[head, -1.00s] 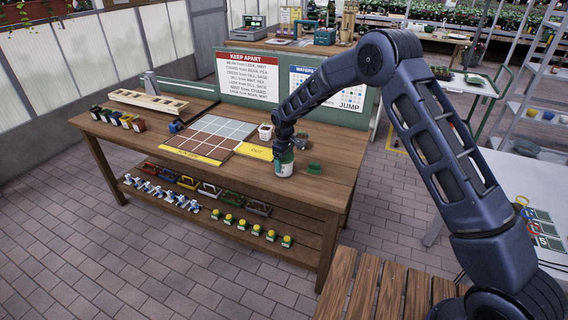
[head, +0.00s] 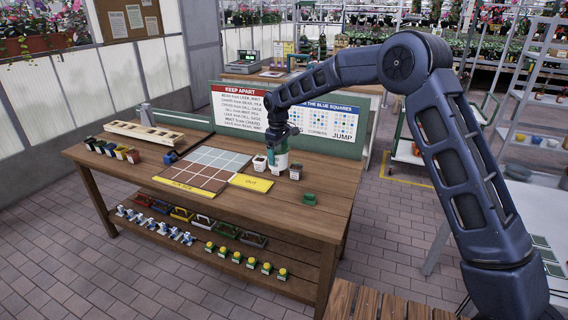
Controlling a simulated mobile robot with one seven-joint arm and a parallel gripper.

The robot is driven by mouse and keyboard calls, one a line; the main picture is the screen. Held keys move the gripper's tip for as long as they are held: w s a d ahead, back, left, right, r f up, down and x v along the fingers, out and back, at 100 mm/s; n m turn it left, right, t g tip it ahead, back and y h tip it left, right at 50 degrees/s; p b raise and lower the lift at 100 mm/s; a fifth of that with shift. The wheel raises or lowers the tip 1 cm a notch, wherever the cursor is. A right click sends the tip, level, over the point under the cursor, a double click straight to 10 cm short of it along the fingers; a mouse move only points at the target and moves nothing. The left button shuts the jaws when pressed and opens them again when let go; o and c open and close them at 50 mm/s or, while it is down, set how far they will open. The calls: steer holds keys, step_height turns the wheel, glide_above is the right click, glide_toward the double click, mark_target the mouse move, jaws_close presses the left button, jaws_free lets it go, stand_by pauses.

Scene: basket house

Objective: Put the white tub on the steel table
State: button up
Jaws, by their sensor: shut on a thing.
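My gripper (head: 278,148) is above the back right part of the wooden workbench (head: 285,217). It is shut on a small white tub (head: 279,164) with green on it. The tub looks upright, and its base is partly lost among the pots around it. I cannot tell how far it is from the bench top. A pale grey table (head: 530,197) at the right, partly behind my arm, may be the steel table; its material is unclear.
A white pot (head: 260,163) and a small pot (head: 295,173) flank the tub closely. A green block (head: 309,198) lies nearer the bench's right end. A sign board (head: 240,107) stands behind. A slatted wooden surface (head: 365,300) is at the bottom. Paved floor separates bench and grey table.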

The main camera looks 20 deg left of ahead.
steer(key=shift+r, duration=0.5)
steer(key=shift+w, duration=0.1)
steer(key=w+d+m, duration=0.2)
steer(key=w+d, duration=0.8)
steer(key=d, duration=0.4)
steer(key=w+d+m, duration=0.3)
steer(key=w+d, duration=0.7)
steer(key=d, duration=0.3)
steer(key=w+d+m, duration=0.2)
steer(key=w+d, duration=0.7)
steer(key=d, duration=0.5)
steer(key=w+d+m, duration=0.2)
steer(key=d, duration=1)
steer(key=w+d+m, duration=0.2)
steer(key=d, duration=1.1)
steer(key=s+d+m, duration=0.2)
steer(key=d, duration=1.2)
steer(key=s+d+m, duration=0.2)
steer(key=s+d, duration=0.1)
steer(key=d, duration=1)
step_height(320, 180, down, 20)
steer(key=shift+w+r, duration=0.1)
